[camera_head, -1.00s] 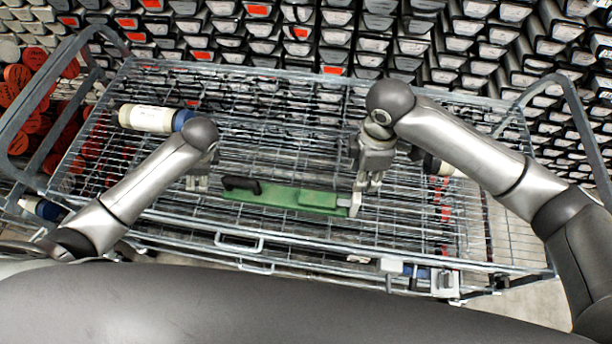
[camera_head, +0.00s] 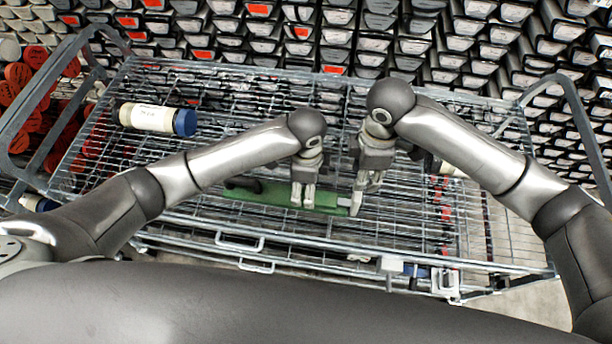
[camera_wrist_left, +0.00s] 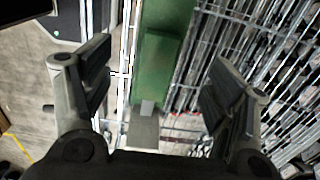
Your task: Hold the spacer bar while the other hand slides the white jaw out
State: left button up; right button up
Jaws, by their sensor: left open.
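The green spacer bar (camera_head: 268,192) lies on the wire-mesh cart top, with a black part at its left end. The white jaw (camera_head: 343,203) is at its right end, partly hidden by my right gripper (camera_head: 366,186). The right fingers are at the jaw; I cannot tell whether they grip it. The pale jaw (camera_wrist_left: 143,125) shows below the green part there.
The wire-mesh cart top (camera_head: 215,130) has raised rail handles at both ends. A white bottle with a blue cap (camera_head: 150,117) lies at its back left. Racks of grey boxes (camera_head: 330,40) stand behind. The mesh between bottle and bar is largely free.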

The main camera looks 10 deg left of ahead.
aim_at(285, 192)
pick_arm(q)
notch_tip(285, 192, down, 8)
jog(key=shift+r, duration=0.15)
dwell(0.3)
jog(key=c, duration=1.5)
jog(key=shift+c, duration=0.2)
